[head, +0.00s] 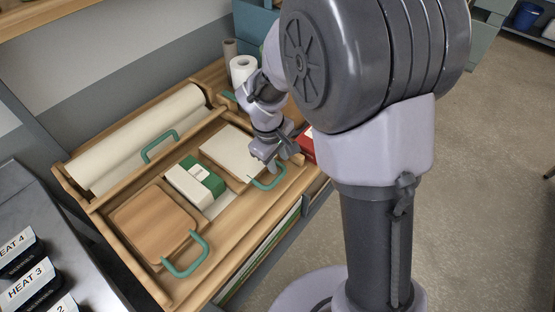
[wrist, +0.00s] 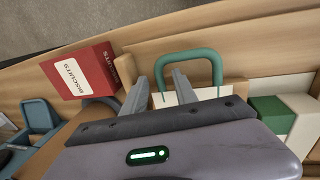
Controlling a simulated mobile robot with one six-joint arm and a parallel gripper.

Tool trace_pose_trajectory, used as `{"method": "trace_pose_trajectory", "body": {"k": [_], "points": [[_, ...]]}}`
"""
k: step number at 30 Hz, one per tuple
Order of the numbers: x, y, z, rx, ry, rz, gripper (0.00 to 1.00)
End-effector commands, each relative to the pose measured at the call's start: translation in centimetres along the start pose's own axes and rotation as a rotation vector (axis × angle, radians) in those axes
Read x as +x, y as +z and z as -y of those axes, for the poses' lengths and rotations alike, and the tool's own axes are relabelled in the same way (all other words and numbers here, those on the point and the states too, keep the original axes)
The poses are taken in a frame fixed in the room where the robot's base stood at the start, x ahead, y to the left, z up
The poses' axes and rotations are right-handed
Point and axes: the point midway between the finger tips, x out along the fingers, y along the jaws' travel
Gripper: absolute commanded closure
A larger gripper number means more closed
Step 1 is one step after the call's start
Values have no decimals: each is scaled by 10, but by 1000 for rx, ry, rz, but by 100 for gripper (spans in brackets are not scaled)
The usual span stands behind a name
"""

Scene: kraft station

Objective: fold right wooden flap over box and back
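The right wooden flap (head: 229,152) lies flat on the worktop with a pale top face and a green handle (head: 268,181) at its front edge. A small white and green box (head: 190,186) sits just left of it, on a pale sheet; part of the box also shows in the wrist view (wrist: 296,122). The left wooden flap (head: 154,222) lies flat on the box's other side. My gripper (head: 276,163) is low at the right flap's handle. In the wrist view its fingers (wrist: 160,84) are apart, and one handle leg appears between them; contact cannot be told.
A large paper roll (head: 140,138) lies along the back behind another green handle (head: 160,146). A red biscuit box (wrist: 80,72) stands beside the gripper. White and brown rolls (head: 242,70) stand at the back. Heat-labelled blocks (head: 27,284) are at front left.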

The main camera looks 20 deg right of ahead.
Motion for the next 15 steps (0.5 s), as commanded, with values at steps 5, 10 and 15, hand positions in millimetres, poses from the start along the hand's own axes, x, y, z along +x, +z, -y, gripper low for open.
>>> {"method": "trace_pose_trajectory", "body": {"k": [5, 10, 15], "points": [[-1, 0, 0, 0, 0, 0, 80], [-1, 0, 0, 0, 0, 0, 100], [-1, 0, 0, 0, 0, 0, 100]]}}
